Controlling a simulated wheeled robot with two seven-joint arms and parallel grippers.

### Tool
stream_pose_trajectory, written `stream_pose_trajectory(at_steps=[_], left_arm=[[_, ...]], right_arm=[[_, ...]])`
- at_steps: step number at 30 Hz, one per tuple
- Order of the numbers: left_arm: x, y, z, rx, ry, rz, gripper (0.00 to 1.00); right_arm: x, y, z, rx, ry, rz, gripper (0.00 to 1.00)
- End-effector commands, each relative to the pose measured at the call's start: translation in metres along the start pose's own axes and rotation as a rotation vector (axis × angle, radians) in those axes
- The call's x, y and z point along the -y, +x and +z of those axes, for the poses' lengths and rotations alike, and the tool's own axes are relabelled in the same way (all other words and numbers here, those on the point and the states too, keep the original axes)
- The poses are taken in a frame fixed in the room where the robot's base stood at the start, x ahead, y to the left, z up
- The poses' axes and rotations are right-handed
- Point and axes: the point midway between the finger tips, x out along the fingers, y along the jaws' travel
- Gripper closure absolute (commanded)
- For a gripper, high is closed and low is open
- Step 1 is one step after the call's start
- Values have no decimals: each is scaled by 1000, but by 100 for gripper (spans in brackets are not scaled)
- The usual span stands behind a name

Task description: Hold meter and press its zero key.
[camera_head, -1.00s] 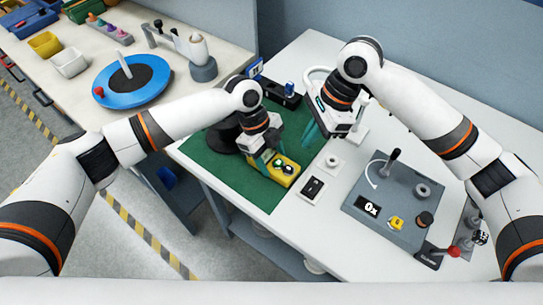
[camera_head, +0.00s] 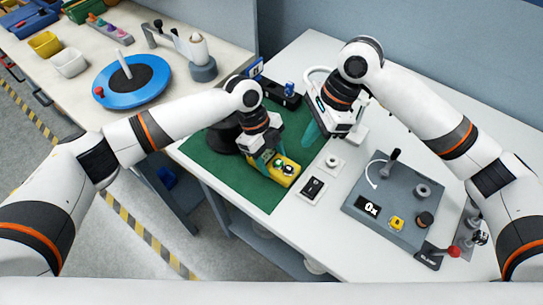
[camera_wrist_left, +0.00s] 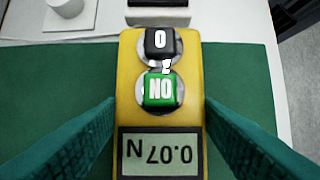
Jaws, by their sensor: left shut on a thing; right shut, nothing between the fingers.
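The yellow meter (camera_head: 287,170) lies on the green mat (camera_head: 238,180). My left gripper (camera_head: 270,160) is shut on it, with one finger along each side. In the left wrist view the meter (camera_wrist_left: 160,110) shows a black key marked 0 (camera_wrist_left: 159,41), a green ON key (camera_wrist_left: 160,89) and a lit display (camera_wrist_left: 160,152), all upside down. The display seems to read 0.07 N. My right gripper (camera_head: 311,133) is shut and empty, pointing down to the upper right of the meter and apart from it.
A white plate with a round knob (camera_head: 332,162) and a black switch plate (camera_head: 312,188) are right of the mat. A grey panel (camera_head: 395,205) with a display and knobs stands farther right. A blue turntable (camera_head: 131,80) is on the left bench.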

Motion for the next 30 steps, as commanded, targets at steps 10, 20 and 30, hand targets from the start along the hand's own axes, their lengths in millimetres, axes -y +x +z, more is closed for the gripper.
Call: stream_pose_trajectory(at_steps=[10,20,30], left_arm=[[0,-1,0,1,1,1,77],[0,-1,0,1,1,1,77],[0,-1,1,1,1,1,77]], right_arm=[[0,0,0,0,0,0,100],[0,0,0,0,0,0,100],[-2,18,-32,-27,-66,153,100]])
